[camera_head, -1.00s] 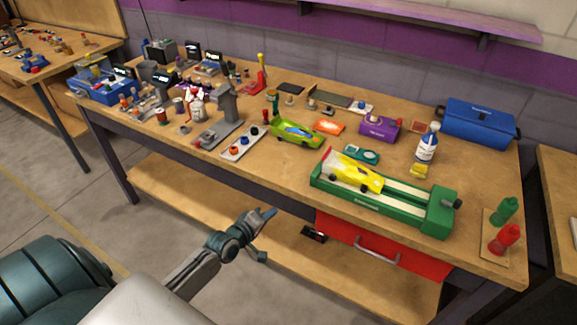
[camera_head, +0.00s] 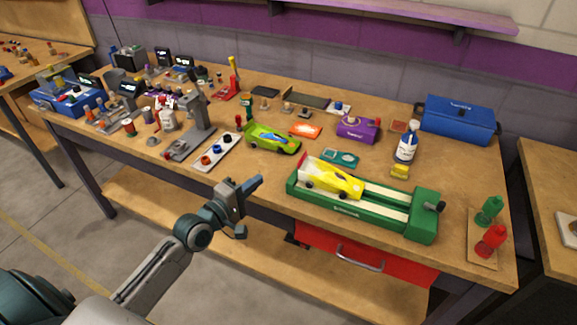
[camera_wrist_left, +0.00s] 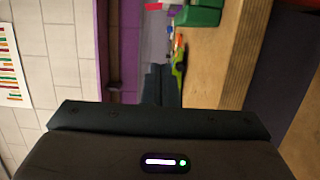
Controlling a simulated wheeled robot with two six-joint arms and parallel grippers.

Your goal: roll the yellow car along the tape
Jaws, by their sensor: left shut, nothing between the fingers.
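The yellow car (camera_head: 336,182) sits on the left part of a green track base (camera_head: 330,208) with pale strips along its top. The base stands near the front edge of the bench. My left gripper (camera_head: 254,184) is shut and empty, in front of the bench edge and left of the base, apart from the car. In the left wrist view, the green base's end (camera_wrist_left: 197,16) shows at the top, and the yellow car is not clearly made out. My right gripper is not in view.
A blue toolbox (camera_head: 458,119) is at the back right. Red and green handles (camera_head: 491,241) stand at the right. Floor lies open in front.

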